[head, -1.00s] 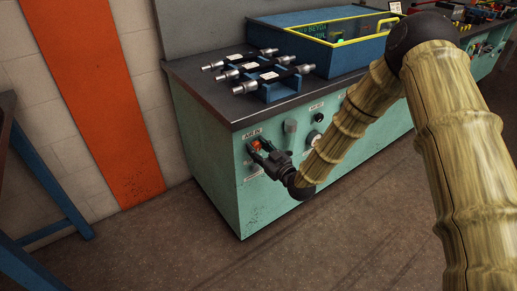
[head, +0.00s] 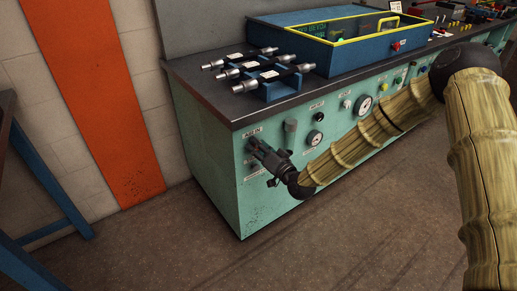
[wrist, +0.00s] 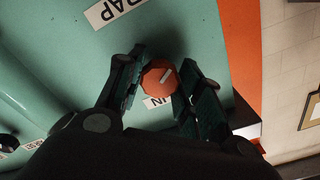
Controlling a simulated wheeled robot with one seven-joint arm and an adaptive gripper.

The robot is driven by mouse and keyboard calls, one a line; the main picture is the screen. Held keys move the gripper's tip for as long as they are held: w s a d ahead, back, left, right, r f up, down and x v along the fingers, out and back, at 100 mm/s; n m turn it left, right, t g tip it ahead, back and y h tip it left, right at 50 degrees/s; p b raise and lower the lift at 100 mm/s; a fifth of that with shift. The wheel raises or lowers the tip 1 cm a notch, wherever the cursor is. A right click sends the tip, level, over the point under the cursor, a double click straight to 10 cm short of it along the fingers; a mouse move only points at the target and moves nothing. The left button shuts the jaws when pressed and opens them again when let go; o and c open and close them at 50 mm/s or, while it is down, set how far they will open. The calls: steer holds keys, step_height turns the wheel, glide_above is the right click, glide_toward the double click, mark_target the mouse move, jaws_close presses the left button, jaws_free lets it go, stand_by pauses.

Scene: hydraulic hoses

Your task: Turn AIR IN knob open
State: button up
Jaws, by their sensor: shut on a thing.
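The AIR IN knob is a red faceted knob with a pale pointer line (wrist: 160,77), between my gripper's fingers in the wrist view. My gripper (wrist: 158,88) is shut on it, one finger on each side. In the head view my gripper (head: 258,146) is at the left end of the green panel, just below the AIR IN label (head: 252,132), and hides the knob. The pointer line lies at a slant in the wrist view. Part of a label ending in "IN" shows behind the knob.
The green bench (head: 215,165) carries gauges (head: 314,139) and small knobs to the right of my gripper. An orange wall stripe (head: 95,100) stands at left.

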steer(key=shift+d+m+b, duration=0.1)
steer(key=shift+m+b, duration=0.8)
steer(key=shift+m, duration=2.4)
steer(key=o, duration=1)
steer(key=shift+o, duration=0.2)
steer(key=shift+s, duration=0.1)
steer(key=v, duration=1.1)
steer(key=shift+s+d, duration=0.2)
steer(key=shift+s, duration=0.1)
steer(key=shift+f, duration=0.1)
